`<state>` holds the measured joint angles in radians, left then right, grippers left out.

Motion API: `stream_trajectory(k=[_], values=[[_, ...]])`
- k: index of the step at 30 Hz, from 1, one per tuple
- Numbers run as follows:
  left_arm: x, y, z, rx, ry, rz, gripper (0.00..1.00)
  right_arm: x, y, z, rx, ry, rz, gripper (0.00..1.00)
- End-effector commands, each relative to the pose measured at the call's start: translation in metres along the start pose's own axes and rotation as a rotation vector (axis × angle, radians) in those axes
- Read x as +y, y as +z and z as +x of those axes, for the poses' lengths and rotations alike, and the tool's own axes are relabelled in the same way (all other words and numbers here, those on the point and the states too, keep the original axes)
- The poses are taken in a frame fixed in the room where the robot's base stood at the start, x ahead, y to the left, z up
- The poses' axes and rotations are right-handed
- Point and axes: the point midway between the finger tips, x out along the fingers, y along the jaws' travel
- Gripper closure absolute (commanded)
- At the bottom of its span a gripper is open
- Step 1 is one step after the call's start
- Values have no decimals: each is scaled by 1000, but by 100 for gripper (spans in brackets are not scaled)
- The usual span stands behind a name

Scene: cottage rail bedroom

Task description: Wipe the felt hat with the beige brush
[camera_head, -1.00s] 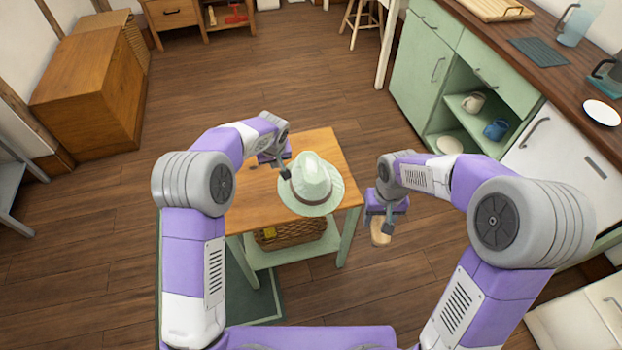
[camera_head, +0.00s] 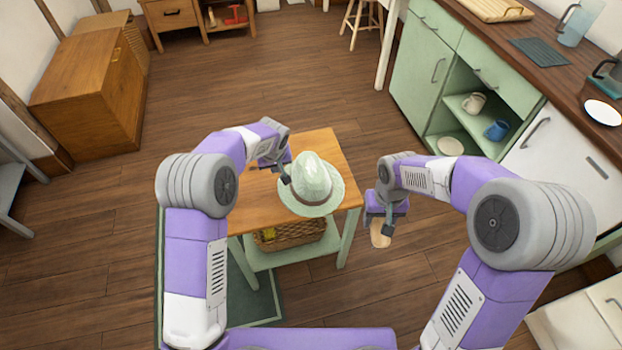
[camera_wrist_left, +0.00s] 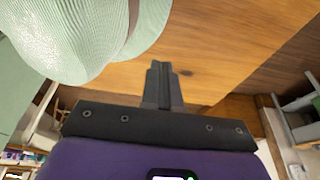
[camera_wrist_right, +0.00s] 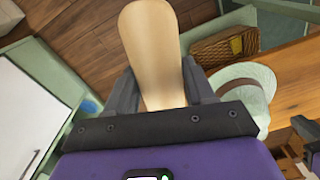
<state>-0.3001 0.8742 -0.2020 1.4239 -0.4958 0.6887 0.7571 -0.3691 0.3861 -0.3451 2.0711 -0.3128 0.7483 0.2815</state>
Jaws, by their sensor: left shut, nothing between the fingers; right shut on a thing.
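The pale green felt hat (camera_head: 312,181) with a darker band sits upright on the small wooden table, its brim near the right edge. It also shows in the left wrist view (camera_wrist_left: 90,40) and the right wrist view (camera_wrist_right: 245,85). My left gripper (camera_head: 285,176) is shut and empty, close to the left side of the hat; I cannot tell whether it touches. My right gripper (camera_head: 385,226) is shut on the beige brush (camera_wrist_right: 152,45) and holds it right of the table, apart from the hat. Only the brush's smooth beige side shows; its bristles are hidden.
The small table (camera_head: 255,210) has bare wood left of the hat. A wicker basket (camera_head: 290,235) stands on its lower shelf. Green cabinets (camera_head: 430,60) line the right side, with cups inside. A wooden chest (camera_head: 90,95) stands at the left. Open floor lies behind the table.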

Motion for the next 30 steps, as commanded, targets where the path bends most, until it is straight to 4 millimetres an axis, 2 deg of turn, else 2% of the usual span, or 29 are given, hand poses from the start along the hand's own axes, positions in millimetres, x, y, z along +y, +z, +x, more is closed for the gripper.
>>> stream_trajectory(k=[30], values=[[0, 7, 20, -2, -1, 0, 100, 0, 0, 1, 0, 0, 0, 71]])
